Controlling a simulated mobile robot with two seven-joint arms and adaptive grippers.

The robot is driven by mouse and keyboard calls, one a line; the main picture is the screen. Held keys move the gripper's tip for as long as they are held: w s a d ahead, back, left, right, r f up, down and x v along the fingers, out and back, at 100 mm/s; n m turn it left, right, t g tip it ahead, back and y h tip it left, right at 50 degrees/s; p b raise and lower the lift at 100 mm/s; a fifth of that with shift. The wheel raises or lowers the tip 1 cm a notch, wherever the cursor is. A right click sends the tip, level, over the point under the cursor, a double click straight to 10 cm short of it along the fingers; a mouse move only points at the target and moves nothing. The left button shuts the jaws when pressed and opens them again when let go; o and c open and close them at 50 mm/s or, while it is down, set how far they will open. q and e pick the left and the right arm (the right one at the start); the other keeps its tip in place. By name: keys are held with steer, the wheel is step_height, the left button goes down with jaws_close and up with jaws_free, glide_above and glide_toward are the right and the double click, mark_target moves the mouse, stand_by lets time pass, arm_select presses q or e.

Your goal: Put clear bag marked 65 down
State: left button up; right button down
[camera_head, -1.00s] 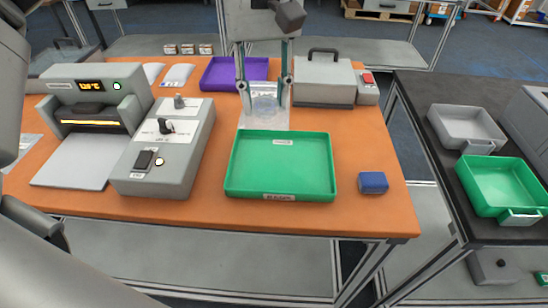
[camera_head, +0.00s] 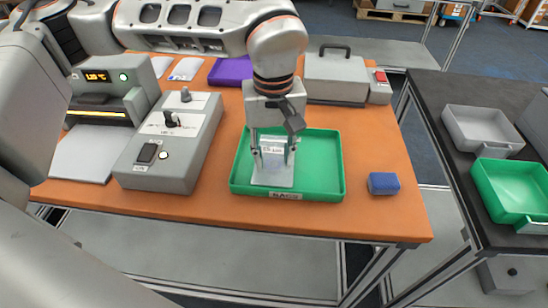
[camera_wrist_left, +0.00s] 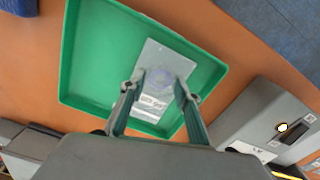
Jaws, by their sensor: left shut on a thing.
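My left gripper (camera_head: 273,158) is over the green tray (camera_head: 320,160) on the orange table, its fingers pointing down. It is shut on the clear bag (camera_head: 272,178), which hangs between the fingers inside the tray's outline. I cannot tell whether the bag touches the tray floor. In the left wrist view the bag (camera_wrist_left: 168,62) shows a round pale item and white labels, with the green tray (camera_wrist_left: 105,50) behind it. The number on the bag is too small to read. My right gripper is not in view.
A sealing machine (camera_head: 100,95) and grey control box (camera_head: 170,150) stand left of the tray. A purple tray (camera_head: 228,71) and grey handled case (camera_head: 335,78) are behind. A blue block (camera_head: 383,183) lies to the right. Bins stand on the dark right table.

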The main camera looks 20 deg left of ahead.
mark_target(273, 163)
arm_select(q)
steer(key=shift+f, duration=0.2)
steer(key=shift+f, duration=0.2)
steer(key=o, duration=1.2)
step_height(273, 163, up, 12)
steer(key=p, duration=0.1)
steer(key=shift+r, duration=0.2)
steer(key=shift+s, duration=0.1)
